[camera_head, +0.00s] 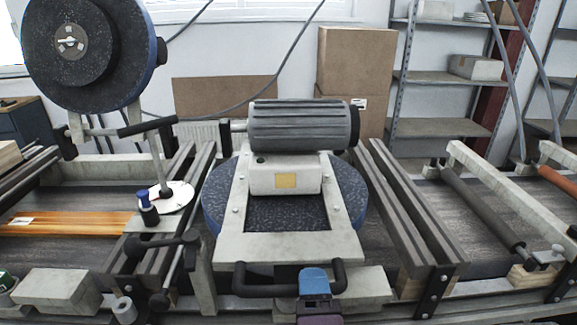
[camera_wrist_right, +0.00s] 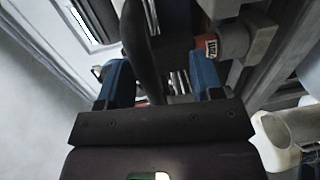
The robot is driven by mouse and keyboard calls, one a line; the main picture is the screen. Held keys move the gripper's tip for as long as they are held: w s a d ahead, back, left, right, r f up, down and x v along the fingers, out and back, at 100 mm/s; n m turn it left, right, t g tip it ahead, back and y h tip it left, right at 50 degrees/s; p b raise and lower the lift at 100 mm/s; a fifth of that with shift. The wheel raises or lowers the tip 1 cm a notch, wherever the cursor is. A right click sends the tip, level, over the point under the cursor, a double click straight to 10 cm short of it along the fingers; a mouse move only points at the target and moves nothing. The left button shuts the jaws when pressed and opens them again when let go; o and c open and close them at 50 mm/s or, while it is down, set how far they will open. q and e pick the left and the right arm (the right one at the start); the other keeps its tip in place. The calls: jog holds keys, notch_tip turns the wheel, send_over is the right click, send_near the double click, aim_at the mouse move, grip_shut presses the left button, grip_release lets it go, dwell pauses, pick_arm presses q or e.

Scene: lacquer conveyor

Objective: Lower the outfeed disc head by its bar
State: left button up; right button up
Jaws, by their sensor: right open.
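The middle disc head (camera_head: 293,246) lies flat over the conveyor, with its blue-edged dark disc under a pale frame and a ribbed motor on top. Its black bar (camera_head: 254,290) runs across the front. My right gripper (camera_head: 314,272) is open at the right part of this bar. In the right wrist view, the dark bar (camera_wrist_right: 139,45) shows between the blue fingers (camera_wrist_right: 162,80); contact cannot be told. A second disc head (camera_head: 85,45) stands upright at the left, with its own black bar (camera_head: 147,126). No label shows which head is the outfeed one. My left gripper is out of view.
Dark rails (camera_head: 410,205) flank the middle head. An orange-brown board (camera_head: 75,223) lies on the left conveyor. A black lever (camera_head: 160,243) stands left of the middle bar. A roller (camera_head: 480,205) crosses the belt at the right. Cardboard boxes (camera_head: 355,60) stand behind.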

pick_arm(q)
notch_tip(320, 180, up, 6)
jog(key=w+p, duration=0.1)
jog(key=p, duration=0.2)
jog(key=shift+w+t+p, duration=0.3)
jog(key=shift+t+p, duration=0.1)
pick_arm(e)
jog(key=s, duration=0.8)
jog(key=shift+s, duration=0.25)
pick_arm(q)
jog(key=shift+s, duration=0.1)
pick_arm(e)
jog(key=shift+r, duration=0.15)
